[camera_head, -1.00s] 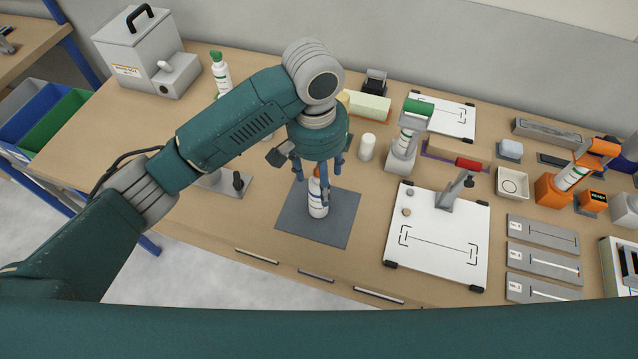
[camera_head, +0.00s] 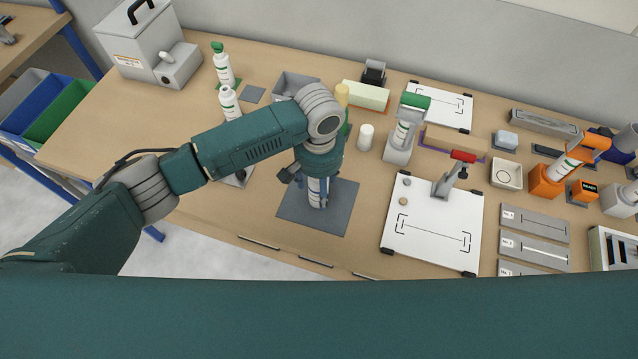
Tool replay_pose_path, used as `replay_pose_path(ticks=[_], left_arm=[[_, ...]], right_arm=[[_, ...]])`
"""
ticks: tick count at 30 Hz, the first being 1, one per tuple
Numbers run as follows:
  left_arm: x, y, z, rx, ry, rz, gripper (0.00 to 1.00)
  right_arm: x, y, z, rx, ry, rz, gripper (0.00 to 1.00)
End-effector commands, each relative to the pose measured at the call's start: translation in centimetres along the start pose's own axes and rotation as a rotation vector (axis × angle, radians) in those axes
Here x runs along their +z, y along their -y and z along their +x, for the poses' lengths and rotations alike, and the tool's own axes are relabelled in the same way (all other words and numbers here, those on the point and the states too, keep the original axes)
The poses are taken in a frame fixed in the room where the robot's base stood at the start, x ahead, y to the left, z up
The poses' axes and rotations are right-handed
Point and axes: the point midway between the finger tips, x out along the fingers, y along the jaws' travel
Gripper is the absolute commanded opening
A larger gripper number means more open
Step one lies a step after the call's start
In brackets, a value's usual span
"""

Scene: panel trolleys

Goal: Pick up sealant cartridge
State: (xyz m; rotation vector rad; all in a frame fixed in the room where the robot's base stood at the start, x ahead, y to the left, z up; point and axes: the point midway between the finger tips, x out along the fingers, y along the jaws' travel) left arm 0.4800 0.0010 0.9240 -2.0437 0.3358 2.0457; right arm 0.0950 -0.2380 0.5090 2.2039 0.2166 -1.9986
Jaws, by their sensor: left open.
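A white sealant cartridge (camera_head: 315,194) with a printed label stands upright on a dark grey mat (camera_head: 334,221) at the front middle of the bench. My left gripper (camera_head: 318,200) points down over it, with its fingers around the cartridge's sides. The fingers are open, and I cannot see whether they touch it. The gripper's body hides the top of the cartridge. My right gripper is not in view.
A white board (camera_head: 430,247) with a small red-topped clamp (camera_head: 457,172) lies right of the mat. A white cylinder (camera_head: 366,138) and a green-topped dispenser (camera_head: 404,130) stand behind. White bottles (camera_head: 223,66) stand at the left. Grey strips (camera_head: 534,250) lie far right.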

Motion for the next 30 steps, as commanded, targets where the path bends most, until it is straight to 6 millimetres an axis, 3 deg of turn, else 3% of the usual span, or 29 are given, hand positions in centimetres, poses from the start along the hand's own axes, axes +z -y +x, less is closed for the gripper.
replay_pose_path(ticks=[7,15,17,25,30], left_arm=[[0.0,0.0,0.3,0.000,-0.001,0.001,0.60],[0.0,0.0,0.2,0.000,-0.001,0.001,0.08],[-0.1,-0.1,0.1,0.001,-0.003,0.001,0.00],[-0.1,-0.1,0.0,0.001,-0.003,0.001,0.00],[-0.2,-0.1,-1.2,0.002,-0.006,0.001,0.00]], right_arm=[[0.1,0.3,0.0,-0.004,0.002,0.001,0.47],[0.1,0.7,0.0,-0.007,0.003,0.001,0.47],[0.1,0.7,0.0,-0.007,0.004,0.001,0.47],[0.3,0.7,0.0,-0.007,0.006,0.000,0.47],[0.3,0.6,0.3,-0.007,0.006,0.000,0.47]])
